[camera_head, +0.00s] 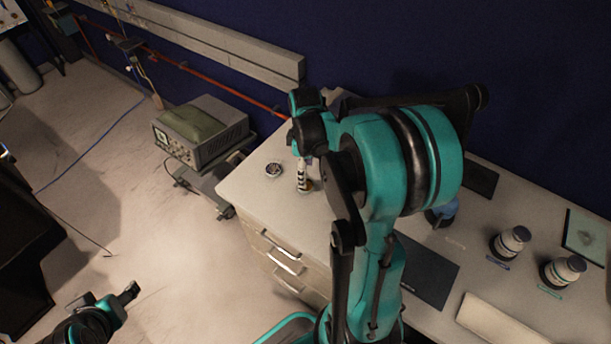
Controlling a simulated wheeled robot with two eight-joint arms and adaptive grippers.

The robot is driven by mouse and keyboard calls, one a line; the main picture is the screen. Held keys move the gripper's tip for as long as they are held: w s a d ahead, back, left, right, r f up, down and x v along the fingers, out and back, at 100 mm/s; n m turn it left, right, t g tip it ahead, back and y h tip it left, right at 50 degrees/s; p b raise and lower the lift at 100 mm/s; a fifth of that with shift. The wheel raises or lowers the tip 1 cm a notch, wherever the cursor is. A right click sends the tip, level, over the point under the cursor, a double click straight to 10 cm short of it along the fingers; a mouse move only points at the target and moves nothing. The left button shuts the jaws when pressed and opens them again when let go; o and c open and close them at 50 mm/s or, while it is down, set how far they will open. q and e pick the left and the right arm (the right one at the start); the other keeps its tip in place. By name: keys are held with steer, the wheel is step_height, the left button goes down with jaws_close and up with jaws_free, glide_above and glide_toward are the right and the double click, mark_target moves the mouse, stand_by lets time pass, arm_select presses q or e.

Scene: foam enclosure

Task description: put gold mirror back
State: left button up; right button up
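I cannot make out a gold mirror in the head view. My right arm reaches over the white desk (262,203) and blocks its middle. Its wrist end (306,130) is near the desk's far left corner, just above a small white-and-black bottle (302,178). The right fingers are mostly hidden, so I cannot tell whether they touch or hold anything. A small round item with a dark top (273,169) lies left of the bottle. My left gripper (124,296) is low at the bottom left, off the desk; its opening is unclear.
Two dark jars with pale lids (510,243) (563,271), a blue item (442,213), a dark mat (425,272), a framed panel (585,237) and a pale block (508,324) are on the desk's right. A grey instrument (201,132) stands left of the desk. Floor at left is mostly free.

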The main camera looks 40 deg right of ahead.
step_height(320, 180, up, 6)
steer(key=p, duration=0.1)
steer(key=s+a+r+m+t, duration=0.2)
steer(key=s+a+m+t, duration=0.1)
steer(key=a, duration=0.6)
steer(key=s+a+r+m+t, duration=0.2)
steer(key=s+a+m+t, duration=0.2)
steer(key=a, duration=0.5)
steer(key=shift+s+a+r+m, duration=0.15)
steer(key=shift+s+r+m, duration=0.1)
steer(key=shift+r+m, duration=0.15)
steer(key=shift+f, duration=0.1)
step_height(320, 180, down, 6)
steer(key=b, duration=0.6)
